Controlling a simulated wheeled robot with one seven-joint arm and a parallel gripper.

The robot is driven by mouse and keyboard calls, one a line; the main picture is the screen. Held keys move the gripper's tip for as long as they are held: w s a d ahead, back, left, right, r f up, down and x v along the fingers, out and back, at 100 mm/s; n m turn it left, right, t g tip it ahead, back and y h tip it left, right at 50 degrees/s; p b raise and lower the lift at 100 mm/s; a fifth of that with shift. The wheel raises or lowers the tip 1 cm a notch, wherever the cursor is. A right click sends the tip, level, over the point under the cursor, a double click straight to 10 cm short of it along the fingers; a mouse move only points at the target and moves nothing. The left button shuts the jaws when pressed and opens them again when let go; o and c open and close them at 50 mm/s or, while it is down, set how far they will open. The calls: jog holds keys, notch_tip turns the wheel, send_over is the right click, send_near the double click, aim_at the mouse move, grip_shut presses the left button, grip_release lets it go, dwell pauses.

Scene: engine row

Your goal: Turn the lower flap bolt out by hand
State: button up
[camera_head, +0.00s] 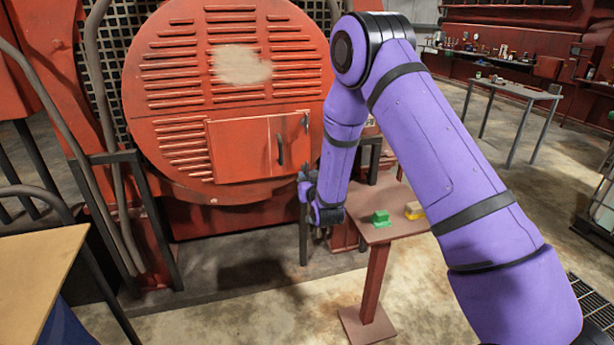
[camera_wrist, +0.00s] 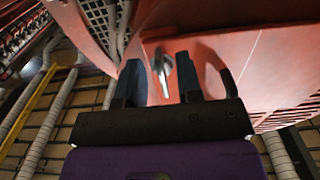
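The red flap (camera_head: 240,148) is shut on the round louvred cover, with a dark handle (camera_head: 280,149) near its right side. One small bolt (camera_head: 306,121) shows at the flap's upper right edge. My gripper (camera_head: 306,184) is beside the flap's lower right corner, where no bolt can be made out in the head view. In the wrist view, a grey metal bolt (camera_wrist: 162,70) with a wing-like head stands out from the red panel. My gripper (camera_wrist: 158,72) is open, its two dark fingers on either side of the bolt with gaps visible.
A small red stand (camera_head: 384,238) right of my gripper bears a green block (camera_head: 380,218) and a yellowish block (camera_head: 414,210). Dark rails and pipes flank the cover at left. A wooden tabletop (camera_head: 35,275) is at lower left. A grey workbench (camera_head: 515,90) stands far right.

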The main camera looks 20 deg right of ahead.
jog(key=s, duration=0.9)
jog(key=shift+s, duration=0.1)
jog(key=s+d+r+g, duration=0.2)
jog(key=s+r+g, duration=0.15)
jog(key=r, duration=0.65)
jog(key=s+d+r+g, duration=0.1)
jog(key=s+r+g, duration=0.25)
jog(key=r, duration=0.55)
jog(key=s+d+r+g, duration=0.1)
jog(key=s+r+g, duration=0.1)
jog(key=s, duration=0.8)
jog(key=s+d+r+g, duration=0.1)
jog(key=s+r, duration=0.3)
jog(key=s, duration=0.6)
jog(key=s+d+r+g, duration=0.2)
jog(key=s+r, duration=0.1)
jog(key=s, duration=0.8)
jog(key=shift+g, duration=0.4)
